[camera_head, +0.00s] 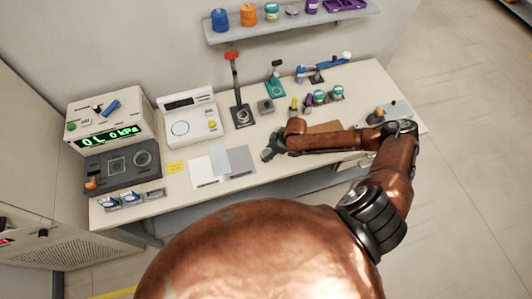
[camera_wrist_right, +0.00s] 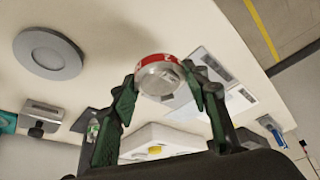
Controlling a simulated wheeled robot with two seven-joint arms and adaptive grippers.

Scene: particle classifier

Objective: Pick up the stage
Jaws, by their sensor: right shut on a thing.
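A round silvery piece with a red band (camera_wrist_right: 158,72), marked with what looks like a 2, appears to be the stage. It sits between the two green-padded fingers of my right gripper (camera_wrist_right: 161,80), which are shut on it. In the head view my right gripper (camera_head: 271,150) is over the front middle of the bench, right of the grey sheets. The held piece is too small and covered to make out there. My left gripper is not in view.
The bench (camera_head: 330,185) carries a pressure box (camera_head: 108,110), a white balance (camera_head: 188,117) and a red-topped stand (camera_head: 238,100) behind the gripper. Several teal-capped jars (camera_head: 320,97) stand farther right. A shelf (camera_head: 290,24) hangs above. The bench's front edge is close.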

